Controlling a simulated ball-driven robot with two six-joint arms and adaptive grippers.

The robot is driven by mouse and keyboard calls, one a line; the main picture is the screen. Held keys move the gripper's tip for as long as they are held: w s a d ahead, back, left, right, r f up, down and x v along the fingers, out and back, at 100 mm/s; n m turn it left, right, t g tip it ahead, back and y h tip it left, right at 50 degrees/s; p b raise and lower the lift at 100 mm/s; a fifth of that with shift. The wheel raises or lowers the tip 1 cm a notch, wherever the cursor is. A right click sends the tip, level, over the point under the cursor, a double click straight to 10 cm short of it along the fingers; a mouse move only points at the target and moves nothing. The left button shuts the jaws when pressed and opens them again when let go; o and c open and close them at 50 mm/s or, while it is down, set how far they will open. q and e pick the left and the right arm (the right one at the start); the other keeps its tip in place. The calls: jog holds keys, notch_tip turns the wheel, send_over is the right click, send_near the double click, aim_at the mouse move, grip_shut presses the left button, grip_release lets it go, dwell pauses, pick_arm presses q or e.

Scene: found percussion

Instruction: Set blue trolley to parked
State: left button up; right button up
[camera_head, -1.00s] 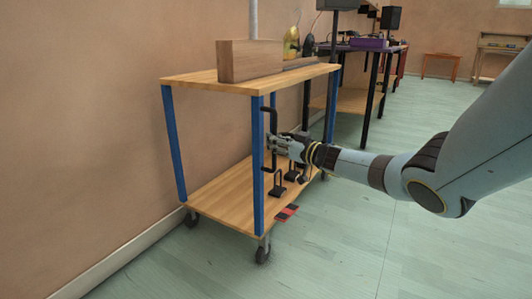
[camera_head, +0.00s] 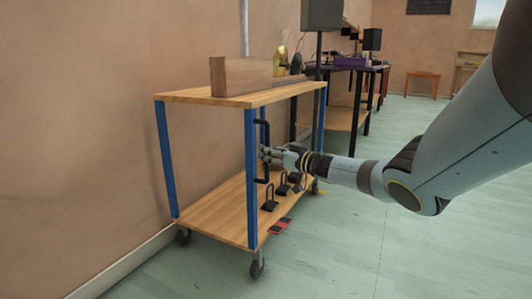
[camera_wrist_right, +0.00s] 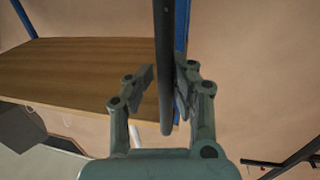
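The blue trolley (camera_head: 250,160) stands along the wall, with blue legs, a wooden top and a wooden lower shelf on casters. A dark upright handle (camera_head: 263,132) is on its near end, beside the front leg. My right gripper (camera_head: 270,153) is at this handle. A flat red and black piece (camera_head: 281,226) shows at the edge of the lower shelf. My left gripper is not in view.
A wooden block (camera_head: 241,76) stands on the trolley top. Several small black U-shaped pieces are on the lower shelf, including one near the front (camera_head: 270,203). A dark table (camera_head: 345,67) stands behind. Open floor (camera_head: 370,245) lies to the right.

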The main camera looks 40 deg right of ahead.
jog(key=o, duration=0.4)
jog(key=shift+s+d+f, duration=0.15)
jog(key=shift+s+d, duration=0.05)
jog(key=shift+d, duration=0.1)
jog(key=shift+o, duration=0.4)
jog(key=shift+w+a, duration=0.1)
jog(key=shift+a, duration=0.1)
jog(key=s+d, duration=0.2)
jog(key=s, duration=1)
